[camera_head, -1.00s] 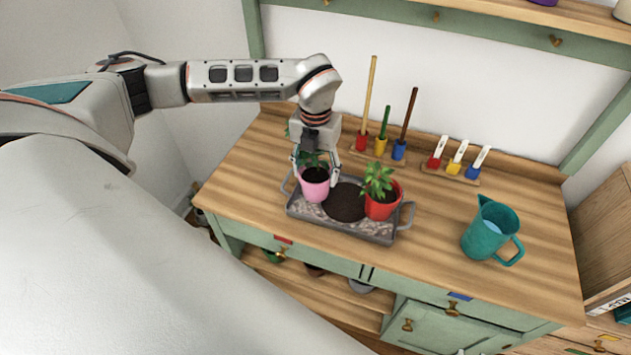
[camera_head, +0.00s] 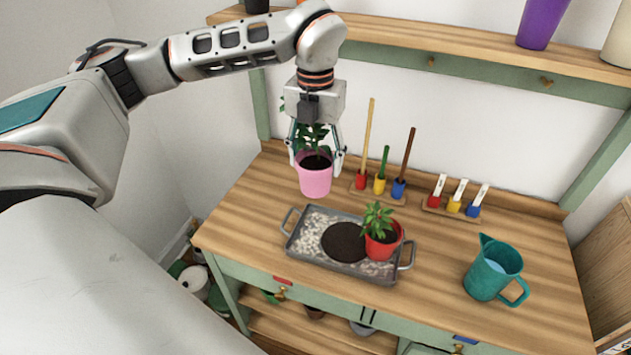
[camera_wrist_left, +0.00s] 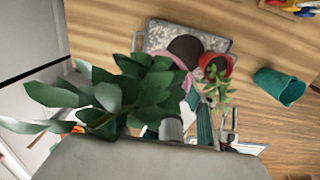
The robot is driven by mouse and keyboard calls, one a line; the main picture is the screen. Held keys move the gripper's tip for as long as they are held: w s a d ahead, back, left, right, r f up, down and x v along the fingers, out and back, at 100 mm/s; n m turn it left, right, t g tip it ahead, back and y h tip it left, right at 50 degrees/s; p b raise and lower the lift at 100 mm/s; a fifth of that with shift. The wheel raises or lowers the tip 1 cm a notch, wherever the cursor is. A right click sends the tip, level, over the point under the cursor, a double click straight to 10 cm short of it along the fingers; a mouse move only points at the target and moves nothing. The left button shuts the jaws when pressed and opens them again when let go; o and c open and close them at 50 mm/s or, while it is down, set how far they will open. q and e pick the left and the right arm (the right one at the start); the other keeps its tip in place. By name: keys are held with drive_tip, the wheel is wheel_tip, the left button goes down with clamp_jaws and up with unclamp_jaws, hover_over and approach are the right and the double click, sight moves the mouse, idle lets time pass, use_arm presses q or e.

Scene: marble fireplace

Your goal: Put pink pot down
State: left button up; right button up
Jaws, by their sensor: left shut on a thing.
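The pink pot (camera_head: 315,181) holds dark soil and a leafy green plant. My left gripper (camera_head: 318,162) is shut on it from above, one finger on each side. The pot hangs upright in the air, above and behind the grey tray (camera_head: 294,222). In the left wrist view its plant (camera_wrist_left: 120,95) fills the near left, and only part of the pink rim (camera_wrist_left: 182,68) shows behind the leaves. The tray, with a patch of dark soil, also shows there beyond the pot. My right gripper is not in view.
A red pot (camera_head: 382,244) with a small plant stands on the tray's right part. A teal jug (camera_head: 494,270) stands on the right of the wooden bench. Coloured tool holders (camera_head: 380,186) line the back. A shelf (camera_head: 420,40) runs above. Bare bench top lies left of the tray.

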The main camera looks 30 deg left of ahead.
sight(315, 166)
use_arm(q)
wheel_tip(315, 166, up, 3)
drive_tip(key=shift+f, duration=0.2)
drive_tip(key=shift+r+n, duration=0.4)
drive_tip(key=n, duration=0.3)
drive_tip(key=shift+n, duration=0.4)
drive_tip(key=n+b, duration=0.1)
drive_tip(key=n, duration=0.4)
drive_tip(key=shift+r, duration=0.1)
drive_tip(key=n, duration=0.8)
drive_tip(key=shift+b, duration=0.35)
wheel_tip(315, 166, down, 20)
drive_tip(key=shift+r, duration=0.1)
drive_tip(key=shift+n, duration=0.3)
